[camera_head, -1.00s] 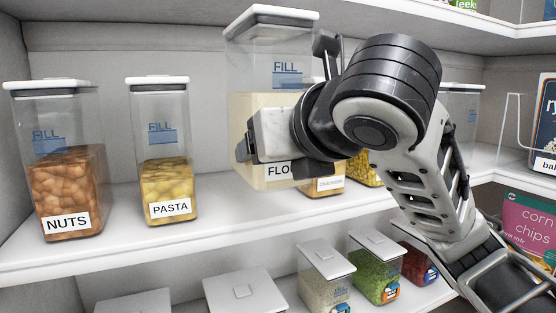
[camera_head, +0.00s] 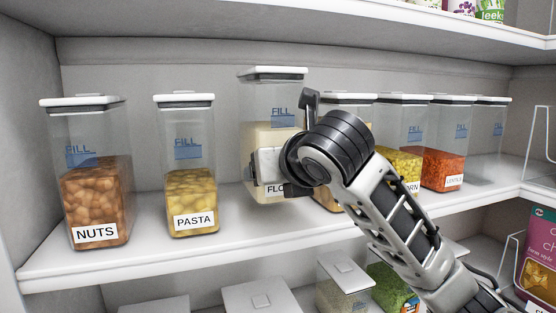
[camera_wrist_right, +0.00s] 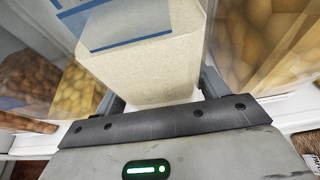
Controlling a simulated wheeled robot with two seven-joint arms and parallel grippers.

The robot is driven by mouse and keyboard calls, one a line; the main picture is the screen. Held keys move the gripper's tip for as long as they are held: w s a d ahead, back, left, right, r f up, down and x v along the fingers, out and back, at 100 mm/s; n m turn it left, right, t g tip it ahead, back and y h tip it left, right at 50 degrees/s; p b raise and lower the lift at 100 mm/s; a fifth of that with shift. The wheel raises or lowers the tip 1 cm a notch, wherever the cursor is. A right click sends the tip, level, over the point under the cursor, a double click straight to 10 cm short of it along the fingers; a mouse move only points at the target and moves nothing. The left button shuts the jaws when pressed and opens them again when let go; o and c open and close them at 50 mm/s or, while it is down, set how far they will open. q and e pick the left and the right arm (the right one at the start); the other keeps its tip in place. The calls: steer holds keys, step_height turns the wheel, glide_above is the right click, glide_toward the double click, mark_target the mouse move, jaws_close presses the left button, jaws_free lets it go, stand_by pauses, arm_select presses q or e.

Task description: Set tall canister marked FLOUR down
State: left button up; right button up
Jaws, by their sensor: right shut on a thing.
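The tall clear flour canister (camera_head: 264,134) has a white lid, a FILL mark and a label reading "FLO", the rest hidden by my right gripper. Pale flour fills its lower part. My right gripper (camera_head: 268,172) is shut on the canister from the front right. In the right wrist view the canister (camera_wrist_right: 150,78) stands between the two fingers of the gripper (camera_wrist_right: 158,105). It is upright in the row over the middle shelf (camera_head: 140,254); I cannot tell whether its base touches the shelf. My left gripper is not in view.
The pasta canister (camera_head: 190,190) stands left of the flour, with a gap, and the nuts canister (camera_head: 95,200) is farther left. To the right, close by, stand a partly hidden canister (camera_head: 345,108), a corn canister (camera_head: 405,160) and a red-filled canister (camera_head: 445,165). Lidded containers (camera_head: 345,280) stand below.

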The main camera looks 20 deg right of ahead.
mark_target(277, 188)
step_height(277, 188, down, 3)
steer(key=shift+r, duration=0.2)
steer(key=shift+w+f, duration=0.15)
steer(key=shift+f, duration=0.2)
steer(key=o, duration=1.7)
steer(key=shift+f, duration=0.25)
steer(key=shift+r, duration=0.1)
